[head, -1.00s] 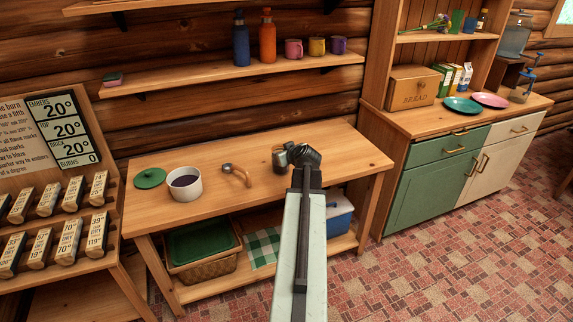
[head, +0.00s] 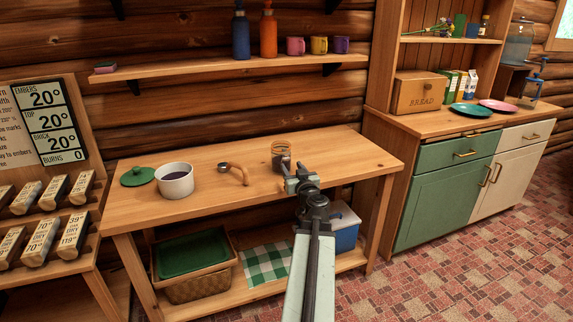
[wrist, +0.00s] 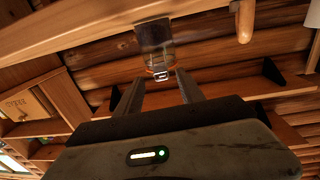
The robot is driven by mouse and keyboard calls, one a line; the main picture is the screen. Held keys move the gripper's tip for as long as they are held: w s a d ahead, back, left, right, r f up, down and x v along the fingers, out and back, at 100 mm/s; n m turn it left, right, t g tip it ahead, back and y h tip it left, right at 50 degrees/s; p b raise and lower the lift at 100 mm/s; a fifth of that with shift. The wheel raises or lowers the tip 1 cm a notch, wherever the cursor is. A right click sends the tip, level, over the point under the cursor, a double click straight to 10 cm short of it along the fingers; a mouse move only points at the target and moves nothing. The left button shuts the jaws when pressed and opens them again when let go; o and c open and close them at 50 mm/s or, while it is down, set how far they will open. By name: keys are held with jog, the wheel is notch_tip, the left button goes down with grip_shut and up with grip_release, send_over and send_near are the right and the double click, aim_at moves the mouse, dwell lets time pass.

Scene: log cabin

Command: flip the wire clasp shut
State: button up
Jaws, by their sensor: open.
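A small glass jar (head: 281,155) with dark contents stands on the wooden workbench (head: 225,200), right of its middle. In the wrist view the jar (wrist: 154,45) appears upside down, with a metal wire clasp (wrist: 161,75) at its rim end, facing me. I cannot tell the clasp's exact position. My gripper (head: 296,178) is open and empty in front of the jar. In the wrist view my gripper's fingers (wrist: 158,90) are spread to either side of the clasp's line, apparently just short of it.
Left of the jar lie a wooden-handled scoop (head: 234,173), a white pot (head: 175,182) with dark contents and a green lid (head: 138,176). A shelf (head: 210,72) with bottles and mugs is above. A basket (head: 195,270) and blue-white box (head: 343,228) sit below.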

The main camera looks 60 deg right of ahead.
aim_at(287, 159)
jog(key=x, duration=0.7)
jog(key=shift+w+d, duration=0.1)
grip_shut()
jog(key=shift+r+p, duration=0.4)
jog(key=shift+p, duration=0.4)
jog(key=shift+w+r+g+y+p, duration=0.1)
jog(key=shift+g+y+p, duration=0.2)
jog(key=shift+p, duration=0.8)
jog(key=shift+f+g, duration=0.25)
jog(key=shift+g, duration=0.05)
